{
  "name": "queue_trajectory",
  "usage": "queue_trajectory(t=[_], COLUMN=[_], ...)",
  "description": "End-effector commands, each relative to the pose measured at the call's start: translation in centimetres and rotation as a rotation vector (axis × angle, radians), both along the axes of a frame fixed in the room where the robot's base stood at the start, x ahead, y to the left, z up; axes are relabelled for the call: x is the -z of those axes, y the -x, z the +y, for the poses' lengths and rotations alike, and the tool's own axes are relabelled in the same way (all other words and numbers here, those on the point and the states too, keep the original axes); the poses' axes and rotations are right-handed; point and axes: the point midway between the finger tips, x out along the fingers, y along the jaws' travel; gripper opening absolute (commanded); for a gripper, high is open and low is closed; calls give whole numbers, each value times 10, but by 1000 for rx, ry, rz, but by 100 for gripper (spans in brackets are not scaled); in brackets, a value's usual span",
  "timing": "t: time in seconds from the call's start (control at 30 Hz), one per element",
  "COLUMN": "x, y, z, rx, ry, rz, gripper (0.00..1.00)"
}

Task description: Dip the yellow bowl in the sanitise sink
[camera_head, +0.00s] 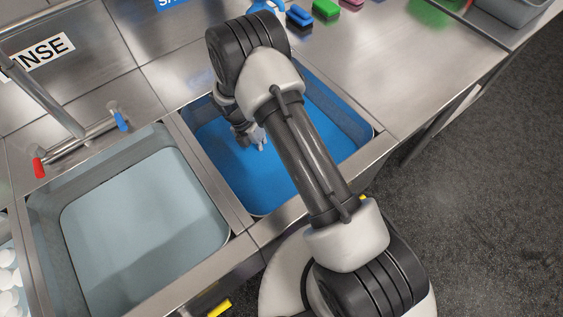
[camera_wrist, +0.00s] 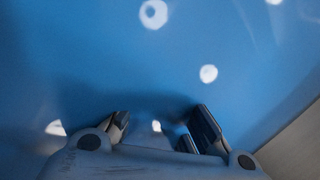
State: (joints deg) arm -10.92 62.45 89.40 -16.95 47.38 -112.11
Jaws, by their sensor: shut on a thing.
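The sanitise sink (camera_head: 335,122) is the right-hand basin and holds opaque blue liquid (camera_head: 235,185). My arm reaches over its front edge, and my gripper (camera_head: 261,146) points down into it, at the liquid near the middle of the basin. In the wrist view, my gripper's fingers (camera_wrist: 160,128) stand apart against the blue liquid (camera_wrist: 90,60), their tips dim. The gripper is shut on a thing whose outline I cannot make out. No yellow bowl shape shows in either view; the liquid and my arm hide what is at the fingertips.
The rinse sink (camera_head: 140,235) with pale water is to the left, divided by a steel rim. A tap (camera_head: 75,140) stands behind it. Coloured brushes or sponges (camera_head: 326,9) lie on the back counter. Bare steel counter (camera_head: 400,80) is at the right.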

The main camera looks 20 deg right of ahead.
Motion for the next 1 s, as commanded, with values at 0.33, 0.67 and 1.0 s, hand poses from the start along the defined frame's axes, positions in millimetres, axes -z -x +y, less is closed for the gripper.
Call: queue_trajectory(t=[0.33,0.67,1.0], x=[0,-24,-65], y=[-3,-3,-3], z=[-9,-9,-9], rx=[0,1,0], ry=[0,0,0], rz=[0,-2,-1], gripper=[0,0,0])
